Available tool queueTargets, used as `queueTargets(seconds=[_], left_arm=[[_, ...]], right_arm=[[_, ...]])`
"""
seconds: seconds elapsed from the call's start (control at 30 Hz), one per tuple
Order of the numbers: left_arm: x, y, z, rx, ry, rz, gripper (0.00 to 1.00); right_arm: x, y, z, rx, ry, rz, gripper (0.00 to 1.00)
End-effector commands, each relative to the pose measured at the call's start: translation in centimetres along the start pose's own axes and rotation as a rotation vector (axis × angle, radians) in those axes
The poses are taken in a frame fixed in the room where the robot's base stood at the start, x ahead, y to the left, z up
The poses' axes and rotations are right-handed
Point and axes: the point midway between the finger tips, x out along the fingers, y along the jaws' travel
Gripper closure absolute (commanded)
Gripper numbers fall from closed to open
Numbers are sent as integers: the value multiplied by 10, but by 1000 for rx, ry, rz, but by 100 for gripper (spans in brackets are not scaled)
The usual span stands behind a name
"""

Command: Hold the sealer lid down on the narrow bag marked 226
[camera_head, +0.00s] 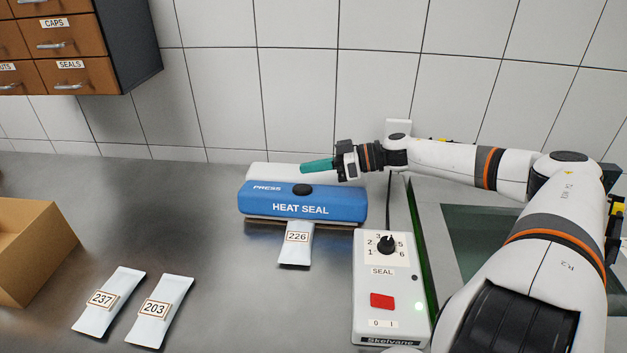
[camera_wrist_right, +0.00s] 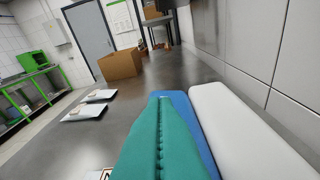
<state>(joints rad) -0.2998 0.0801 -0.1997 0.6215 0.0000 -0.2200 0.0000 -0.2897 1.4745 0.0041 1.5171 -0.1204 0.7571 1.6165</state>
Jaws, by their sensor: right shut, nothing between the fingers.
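The heat sealer's blue lid (camera_head: 335,207), marked PRESS and HEAT SEAL, lies across the sealer with a black knob (camera_head: 302,189) on top. The narrow white bag marked 226 (camera_head: 296,249) sticks out from under its front edge. I cannot tell how firmly the lid is down. My right gripper (camera_head: 304,167), with teal fingers shut and empty, is over the rear part of the sealer, behind the knob in the picture; contact is unclear. In the right wrist view the fingers (camera_wrist_right: 165,105) cover much of the blue lid (camera_wrist_right: 200,140). My left gripper is not in view.
A white control box (camera_head: 391,315) with a dial and red switch stands right of the sealer. Bags 237 (camera_head: 107,301) and 203 (camera_head: 160,309) lie front left. A cardboard box (camera_head: 28,245) is at far left. Drawers (camera_head: 65,45) hang above. The bench between is clear.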

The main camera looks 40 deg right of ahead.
Motion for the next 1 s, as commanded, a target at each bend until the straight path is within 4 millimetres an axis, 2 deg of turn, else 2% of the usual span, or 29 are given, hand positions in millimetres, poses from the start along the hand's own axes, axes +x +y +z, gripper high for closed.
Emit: queueTargets(seconds=[0.03, 0.2, 0.67, 0.83, 1.0], left_arm=[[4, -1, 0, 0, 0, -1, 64], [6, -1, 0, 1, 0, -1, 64], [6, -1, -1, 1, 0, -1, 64], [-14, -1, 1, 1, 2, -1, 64], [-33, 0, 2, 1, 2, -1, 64]], right_arm=[[2, 0, -13, 8, -1, 0, 100], [6, 0, -29, 6, 1, -1, 100], [7, 1, -33, 3, 2, -1, 100], [6, 6, -32, -57, 0, -15, 100], [9, 12, -40, -128, 0, -32, 100]])
